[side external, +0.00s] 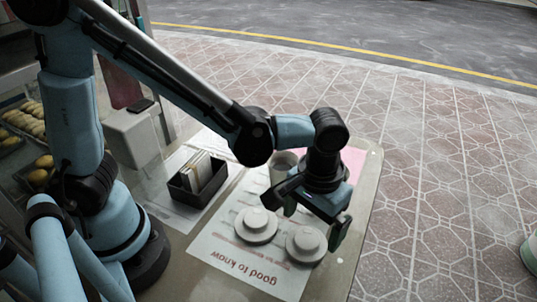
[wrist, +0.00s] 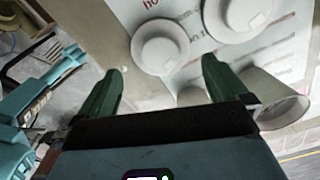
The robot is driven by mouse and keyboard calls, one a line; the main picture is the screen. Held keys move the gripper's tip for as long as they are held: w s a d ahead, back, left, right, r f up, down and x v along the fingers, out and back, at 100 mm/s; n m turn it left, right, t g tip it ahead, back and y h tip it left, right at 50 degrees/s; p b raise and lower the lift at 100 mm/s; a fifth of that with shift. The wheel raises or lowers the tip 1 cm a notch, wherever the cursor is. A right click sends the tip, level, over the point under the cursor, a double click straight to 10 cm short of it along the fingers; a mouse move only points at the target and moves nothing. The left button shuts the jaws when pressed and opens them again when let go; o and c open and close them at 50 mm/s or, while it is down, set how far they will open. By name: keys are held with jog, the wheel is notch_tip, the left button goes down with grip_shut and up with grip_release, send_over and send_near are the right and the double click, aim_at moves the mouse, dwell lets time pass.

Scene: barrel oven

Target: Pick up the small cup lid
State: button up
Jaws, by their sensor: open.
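Two round, pale lids with raised centres lie on a printed sheet. In the side external view, one lid (side external: 257,224) is left of the other lid (side external: 306,244). In the wrist view, the left lid (wrist: 160,47) looks smaller than the right one (wrist: 235,18), which the top edge cuts. I cannot tell for sure which lid matches which between views. My gripper (side external: 314,217) is above the sheet, behind and over the lids, with its green fingers apart and nothing between them. The fingers (wrist: 160,88) also show in the wrist view, short of both lids.
A pale cup (side external: 284,163) stands behind my gripper, partly hidden; it shows beside the right finger in the wrist view (wrist: 280,100). A pale object (wrist: 192,97) is partly hidden between the fingers. A black box of packets (side external: 198,179) is left. The sheet (side external: 225,250) is clear at front.

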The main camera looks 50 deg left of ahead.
aim_at(309, 236)
jog(key=shift+f, duration=2.2)
jog(key=c, duration=0.6)
